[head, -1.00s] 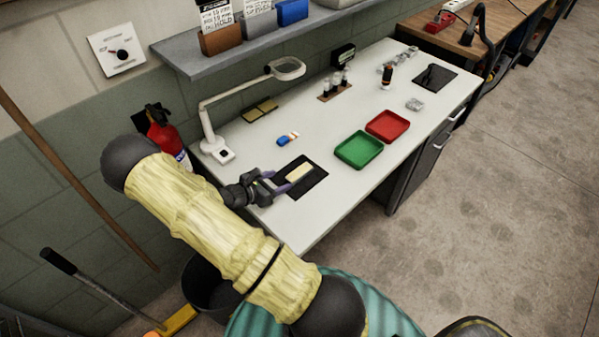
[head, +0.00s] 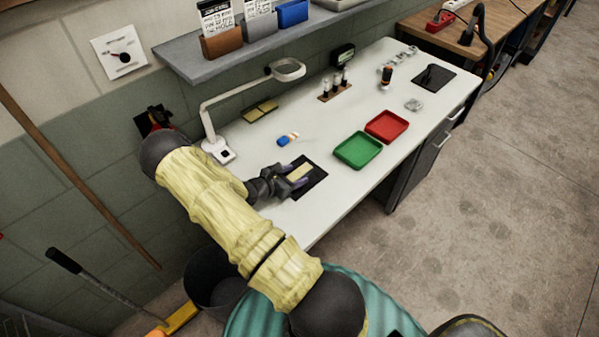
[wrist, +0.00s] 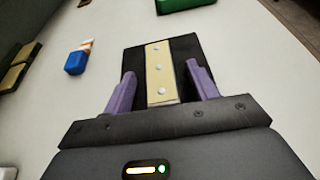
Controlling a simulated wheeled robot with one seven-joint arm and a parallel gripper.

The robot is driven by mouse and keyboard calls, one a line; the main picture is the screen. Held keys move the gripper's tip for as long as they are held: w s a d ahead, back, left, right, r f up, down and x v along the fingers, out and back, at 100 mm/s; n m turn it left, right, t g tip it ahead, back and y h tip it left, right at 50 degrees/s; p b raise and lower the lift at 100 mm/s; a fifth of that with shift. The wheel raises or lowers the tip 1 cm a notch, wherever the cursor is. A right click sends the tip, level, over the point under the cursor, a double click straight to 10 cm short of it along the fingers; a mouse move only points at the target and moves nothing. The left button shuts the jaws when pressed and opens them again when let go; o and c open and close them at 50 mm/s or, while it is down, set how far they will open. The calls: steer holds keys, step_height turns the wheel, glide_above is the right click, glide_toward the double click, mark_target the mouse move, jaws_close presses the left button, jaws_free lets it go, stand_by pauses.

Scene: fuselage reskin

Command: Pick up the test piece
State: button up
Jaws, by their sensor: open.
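The test piece (wrist: 160,69) is a pale yellow strip with several silvery round spots, lying on a black mat (wrist: 189,46) in the wrist view. In the head view the test piece (head: 299,172) lies on the black mat (head: 313,184) near the table's front left. My gripper (wrist: 162,92) is open, with one purple finger on each side of the strip's near end and a gap on both sides. In the head view my gripper (head: 291,181) is low over the mat. The near end of the strip meets the gripper body in the picture, and I cannot tell whether they touch.
A green tray (head: 358,150) and a red tray (head: 387,127) stand right of the mat. A blue item (head: 284,140) lies behind it. A magnifier lamp (head: 219,150) stands at the left. The table between mat and green tray is clear.

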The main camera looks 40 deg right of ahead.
mark_target(293, 176)
stand_by(0.5)
steer(key=c, duration=1.1)
steer(key=shift+r, duration=0.15)
steer(key=shift+c, duration=0.3)
step_height(293, 176, up, 10)
steer(key=b, duration=0.1)
